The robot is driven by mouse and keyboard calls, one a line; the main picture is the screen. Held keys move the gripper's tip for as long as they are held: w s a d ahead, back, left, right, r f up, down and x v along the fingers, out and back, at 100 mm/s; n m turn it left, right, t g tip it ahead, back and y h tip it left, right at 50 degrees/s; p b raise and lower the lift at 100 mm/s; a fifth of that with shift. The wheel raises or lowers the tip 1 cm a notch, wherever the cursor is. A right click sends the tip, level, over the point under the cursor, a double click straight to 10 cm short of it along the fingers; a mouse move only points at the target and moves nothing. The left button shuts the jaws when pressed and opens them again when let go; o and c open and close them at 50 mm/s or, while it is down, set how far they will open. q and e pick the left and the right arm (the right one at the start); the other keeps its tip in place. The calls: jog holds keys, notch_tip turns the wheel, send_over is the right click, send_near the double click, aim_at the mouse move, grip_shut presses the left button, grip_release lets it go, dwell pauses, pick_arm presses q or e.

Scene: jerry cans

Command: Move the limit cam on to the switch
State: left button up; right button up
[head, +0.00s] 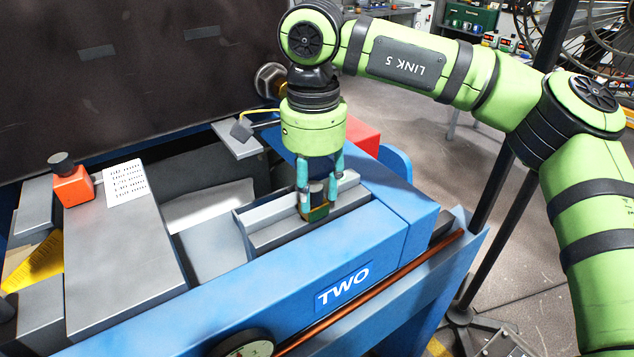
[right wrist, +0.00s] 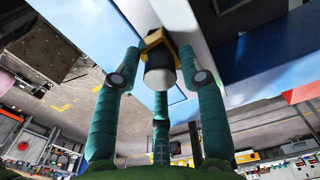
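A small dark cylinder with a pale top on an orange-brown base (head: 318,212), which I take to be the limit cam, sits in the grey rail on the blue machine. My right gripper (head: 318,195) points down over it, its teal fingers on either side. In the right wrist view the fingers of my right gripper (right wrist: 160,75) surround the black-and-white cylinder (right wrist: 158,72) and its yellowish base. Gaps show beside the cylinder; I cannot tell whether the tips touch the base. A small grey box with a yellow cable (head: 241,130), perhaps the switch, is left of the gripper. My left gripper is out of view.
The grey rail (head: 265,238) has raised walls. A red block (head: 362,136) stands behind my right gripper. An orange box with a black knob (head: 74,186) and a printed card (head: 125,183) are at left. A blue beam marked TWO (head: 390,235) runs along the front.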

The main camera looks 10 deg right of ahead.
aim_at(315, 185)
jog(key=shift+r, duration=0.1)
notch_tip(315, 185, up, 12)
dwell(0.7)
